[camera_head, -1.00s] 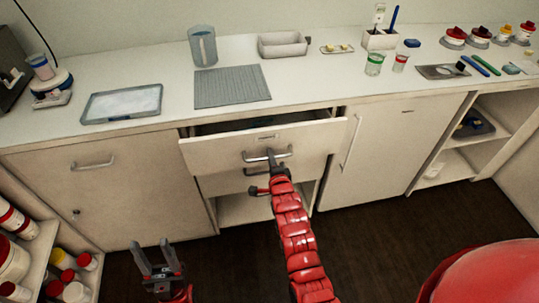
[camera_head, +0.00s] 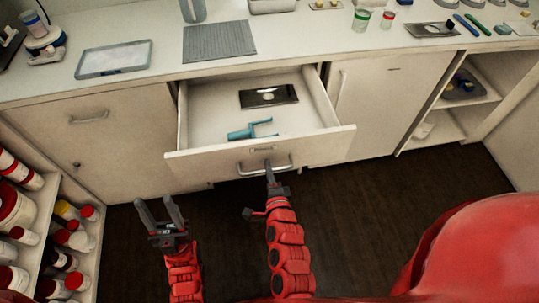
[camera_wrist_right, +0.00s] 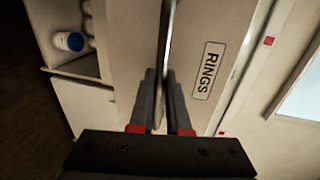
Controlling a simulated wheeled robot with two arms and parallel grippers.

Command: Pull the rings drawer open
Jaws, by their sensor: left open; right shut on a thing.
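The rings drawer (camera_head: 210,158) stands well out from the cabinet in the head view, its inside visible. Its front carries a metal bar handle (camera_head: 283,167), and a RINGS label (camera_wrist_right: 207,71) shows in the right wrist view. My right gripper (camera_head: 268,168) is shut on the handle; its fingers (camera_wrist_right: 165,95) close around the bar in the wrist view. Inside the drawer lie a dark flat case (camera_head: 285,95) with a pale round spot and a blue-teal tool (camera_head: 240,133). My left gripper (camera_head: 160,215) is open and empty, in front of the left cabinet.
The white counter (camera_head: 300,45) above holds a grey mat (camera_head: 218,41) and a shallow tray (camera_head: 113,60). A shelf with several red and white bottles (camera_head: 15,205) stands at the lower left. The dark floor (camera_head: 380,200) in front is clear.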

